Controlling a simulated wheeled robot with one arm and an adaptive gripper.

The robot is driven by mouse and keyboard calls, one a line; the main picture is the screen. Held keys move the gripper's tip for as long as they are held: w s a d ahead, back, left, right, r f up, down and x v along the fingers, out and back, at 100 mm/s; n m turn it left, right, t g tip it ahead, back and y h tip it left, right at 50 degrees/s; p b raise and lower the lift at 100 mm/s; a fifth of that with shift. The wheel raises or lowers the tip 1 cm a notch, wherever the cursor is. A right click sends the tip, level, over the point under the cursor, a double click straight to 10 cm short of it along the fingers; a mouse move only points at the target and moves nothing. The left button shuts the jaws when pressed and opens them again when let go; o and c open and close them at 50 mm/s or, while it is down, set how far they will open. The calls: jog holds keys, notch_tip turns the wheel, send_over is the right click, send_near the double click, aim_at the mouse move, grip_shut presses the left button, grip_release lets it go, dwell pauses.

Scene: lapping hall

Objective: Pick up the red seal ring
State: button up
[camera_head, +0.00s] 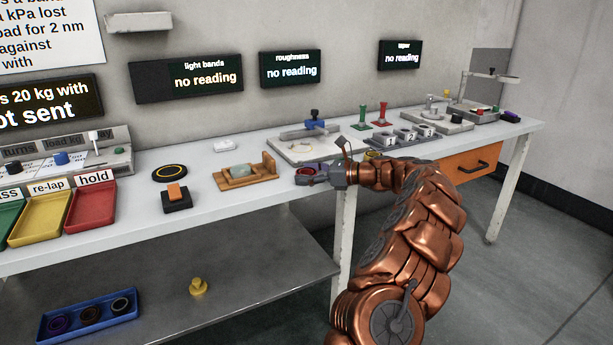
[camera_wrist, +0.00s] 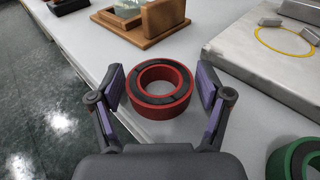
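The red seal ring (camera_wrist: 135,103) lies flat on the white bench top (camera_wrist: 222,22) in the wrist view, a thick red ring with a dark band on its top face. My gripper (camera_wrist: 160,90) is open, with one finger to the left of the ring and one to the right. Gaps show between the fingers and the ring, so they appear apart from it. In the head view my gripper (camera_head: 310,174) is low over the bench near its front edge, and it largely hides the ring there.
A wooden fixture with a pale block (camera_head: 248,180) stands left of my gripper. A light plate with a yellow loop (camera_wrist: 270,60) lies to the right. A green ring (camera_wrist: 296,160) is close at the lower right. The bench's front edge is near.

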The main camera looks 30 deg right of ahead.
jog(key=c, duration=0.9)
jog(key=shift+o, duration=0.2)
notch_tip(320, 180, up, 28)
jog(key=p, duration=0.8)
